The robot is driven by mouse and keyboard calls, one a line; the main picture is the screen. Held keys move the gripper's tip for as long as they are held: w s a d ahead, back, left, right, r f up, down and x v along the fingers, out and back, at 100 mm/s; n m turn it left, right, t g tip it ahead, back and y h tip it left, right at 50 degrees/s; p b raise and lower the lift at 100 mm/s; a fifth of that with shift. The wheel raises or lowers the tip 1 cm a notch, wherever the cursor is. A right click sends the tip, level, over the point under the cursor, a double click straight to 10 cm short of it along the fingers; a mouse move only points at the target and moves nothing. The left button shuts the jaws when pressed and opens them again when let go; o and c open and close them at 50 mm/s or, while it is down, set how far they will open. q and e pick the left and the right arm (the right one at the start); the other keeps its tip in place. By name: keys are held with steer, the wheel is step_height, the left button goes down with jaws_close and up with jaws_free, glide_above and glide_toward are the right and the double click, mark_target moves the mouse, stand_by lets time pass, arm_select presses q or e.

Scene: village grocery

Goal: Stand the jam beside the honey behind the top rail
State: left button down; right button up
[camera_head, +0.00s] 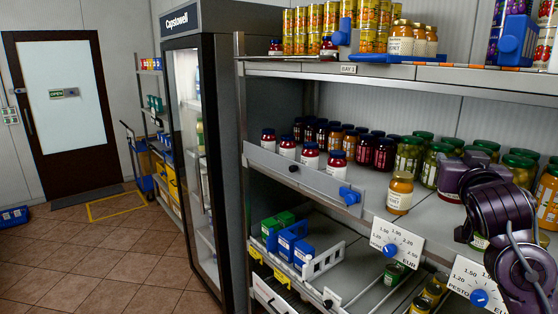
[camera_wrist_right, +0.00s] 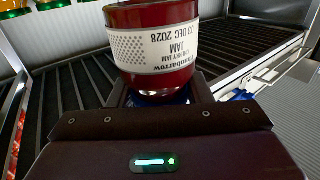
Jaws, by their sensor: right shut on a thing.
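My right gripper (camera_head: 455,180) is at the right of the head view, in front of the jar shelf. In the wrist view it is shut on a jam jar (camera_wrist_right: 155,45), dark red with a white label that reads upside down. A honey jar (camera_head: 399,193) with a gold lid stands near the front of the middle shelf; more honey jars (camera_head: 401,38) stand on the top shelf. A grey rail (camera_head: 308,178) with a blue knob fronts red jars on the middle shelf; a blue strip (camera_head: 383,59) lies along the top shelf edge. My left gripper is out of view.
Green-lidded jars (camera_head: 408,155) crowd the middle shelf near my right arm. Yellow cans (camera_head: 375,14) fill part of the top shelf. Price dials (camera_head: 397,243) hang on the shelf front. A fridge (camera_head: 200,150) stands left; the tiled floor (camera_head: 110,255) there is mostly clear.

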steer(key=s+a+f+n+y+b, duration=0.1)
steer(key=s+a+f+y+b, duration=0.2)
steer(key=f, duration=0.7)
steer(key=a+f+n+b, duration=0.1)
steer(key=a+f+b, duration=0.3)
steer(key=f, duration=0.7)
steer(key=s+a+f+n+y+b, duration=0.15)
steer(key=a+f, duration=0.35)
steer(key=f, duration=0.5)
steer(key=s+a+f+b, duration=0.2)
steer(key=s+f, duration=0.5)
steer(key=s, duration=0.2)
steer(key=s+a+f+b, duration=0.2)
steer(key=s+f, duration=0.6)
steer(key=s, duration=0.1)
steer(key=shift+t+y+b, duration=0.3)
steer(key=shift+t+y, duration=0.05)
steer(key=shift+t, duration=0.05)
